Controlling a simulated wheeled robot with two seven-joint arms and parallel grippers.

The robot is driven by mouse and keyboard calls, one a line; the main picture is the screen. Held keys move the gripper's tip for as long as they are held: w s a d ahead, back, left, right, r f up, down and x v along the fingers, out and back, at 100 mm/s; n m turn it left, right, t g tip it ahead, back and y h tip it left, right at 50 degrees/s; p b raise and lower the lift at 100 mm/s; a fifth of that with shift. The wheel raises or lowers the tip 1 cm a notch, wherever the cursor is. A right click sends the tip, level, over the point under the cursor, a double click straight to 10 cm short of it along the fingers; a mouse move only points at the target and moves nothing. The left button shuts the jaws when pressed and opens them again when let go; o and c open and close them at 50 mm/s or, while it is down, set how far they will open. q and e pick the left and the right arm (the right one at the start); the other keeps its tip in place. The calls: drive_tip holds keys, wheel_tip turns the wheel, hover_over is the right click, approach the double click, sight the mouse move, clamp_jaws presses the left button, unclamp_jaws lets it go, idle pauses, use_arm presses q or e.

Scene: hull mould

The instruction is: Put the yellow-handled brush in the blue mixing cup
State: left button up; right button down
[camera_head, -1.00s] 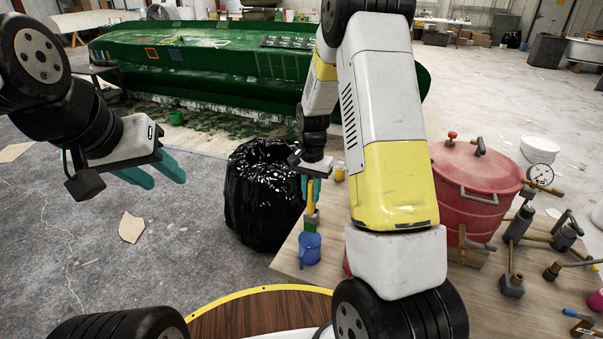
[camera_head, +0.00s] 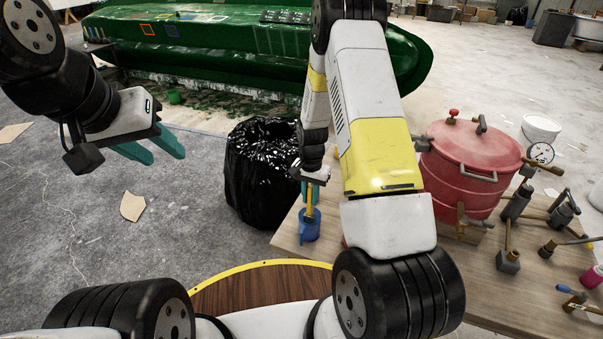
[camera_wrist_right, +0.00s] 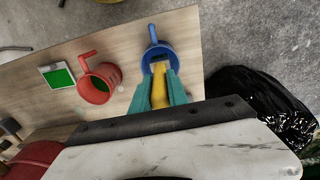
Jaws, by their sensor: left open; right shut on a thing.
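The blue mixing cup (camera_head: 310,231) stands upright near the table's left edge; it also shows in the wrist view (camera_wrist_right: 149,42). My right gripper (camera_head: 309,190) is shut on the yellow-handled brush (camera_head: 309,209) above the cup. In the wrist view the yellow handle (camera_wrist_right: 159,96) sits between the teal fingers, and the brush's lower end lies within the cup's rim. Its bristles are hidden, and I cannot tell whether it touches the bottom. My left gripper (camera_head: 155,150) is open and empty, over the floor at the left.
A red cup (camera_wrist_right: 95,88) and a white-framed green square (camera_wrist_right: 58,76) are on the table near the blue cup. A black bin bag (camera_head: 257,175) stands beside the table. A red pressure pot (camera_head: 466,170) and fittings occupy the right side.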

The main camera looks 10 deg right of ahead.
drive_tip(key=shift+f, duration=0.3)
drive_tip(key=c, duration=1.2)
unclamp_jaws()
drive_tip(key=shift+n+t+y, duration=0.4)
drive_tip(key=shift+n+t, duration=0.2)
drive_tip(key=shift+t, duration=0.1)
drive_tip(key=r, duration=1.3)
drive_tip(key=shift+s+a+r, duration=0.25)
drive_tip(key=shift+s+a, duration=0.05)
drive_tip(key=shift+s, duration=0.05)
drive_tip(key=s+r+n+t, duration=0.15)
drive_tip(key=s+r, duration=0.35)
drive_tip(key=r, duration=0.7)
drive_tip(key=s+r+n+t, duration=0.1)
drive_tip(key=s+r+n, duration=0.1)
drive_tip(key=s+r, duration=0.4)
drive_tip(key=s+a+r+n+t+y, duration=0.1)
drive_tip(key=s+r+n+t, duration=0.1)
drive_tip(key=s+r, duration=0.5)
drive_tip(key=s, duration=0.5)
drive_tip(key=shift+s+a+r+n, duration=0.3)
drive_tip(key=shift+n, duration=0.05)
